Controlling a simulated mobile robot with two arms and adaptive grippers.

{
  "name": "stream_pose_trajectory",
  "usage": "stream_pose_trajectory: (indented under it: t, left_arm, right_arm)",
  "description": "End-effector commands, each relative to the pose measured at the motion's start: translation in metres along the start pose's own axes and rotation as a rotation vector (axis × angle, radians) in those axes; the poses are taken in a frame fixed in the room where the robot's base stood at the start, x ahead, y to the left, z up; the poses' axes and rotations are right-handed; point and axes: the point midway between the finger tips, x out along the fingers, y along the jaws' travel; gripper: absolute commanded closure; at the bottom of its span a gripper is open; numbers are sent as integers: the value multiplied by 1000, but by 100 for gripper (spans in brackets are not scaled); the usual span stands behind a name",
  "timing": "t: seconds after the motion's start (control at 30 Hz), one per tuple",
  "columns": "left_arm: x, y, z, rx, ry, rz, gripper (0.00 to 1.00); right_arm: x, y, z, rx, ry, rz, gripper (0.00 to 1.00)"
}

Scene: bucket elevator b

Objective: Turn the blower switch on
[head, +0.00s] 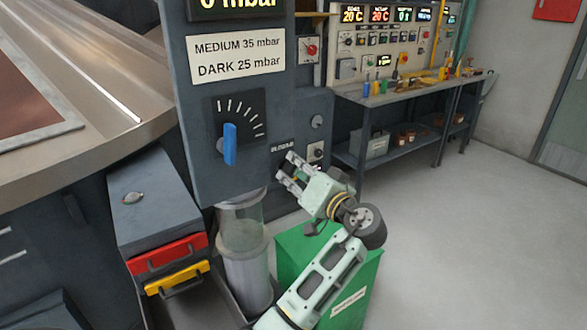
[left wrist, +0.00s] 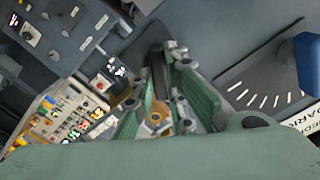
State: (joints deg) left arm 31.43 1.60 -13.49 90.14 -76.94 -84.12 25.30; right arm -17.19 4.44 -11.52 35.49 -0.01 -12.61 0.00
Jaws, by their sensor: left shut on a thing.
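The small blower label (head: 283,147) is on the lower part of the dark grey control cabinet in the head view. My left gripper (head: 287,169) is at the cabinet face just below this label, and its fingers cover what is there. In the left wrist view the green fingers of my left gripper (left wrist: 160,112) stand on both sides of the blower switch, whose brass hex nut (left wrist: 155,121) shows between them. The gripper is shut on the switch. The switch lever is mostly hidden, so its position cannot be told. My right gripper is not in view.
A blue-handled dial (head: 230,145) is on the cabinet left of my gripper. A small switch plate (head: 316,151) is just right of it. A green box (head: 360,285) and a clear cylinder (head: 241,220) stand below. The floor at right is clear.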

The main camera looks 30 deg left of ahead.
Motion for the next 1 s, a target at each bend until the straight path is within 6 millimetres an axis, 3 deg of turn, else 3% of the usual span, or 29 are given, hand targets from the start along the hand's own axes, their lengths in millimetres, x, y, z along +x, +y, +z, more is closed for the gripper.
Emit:
stream_pose_trajectory:
  t: [0.6, 1.0]
  left_arm:
    - [-1, 2, -1, 585, -1, 3, 100]
    - [-1, 4, 0, 875, 1, 3, 100]
  right_arm:
    - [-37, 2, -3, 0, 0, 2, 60]
    - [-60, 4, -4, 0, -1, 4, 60]
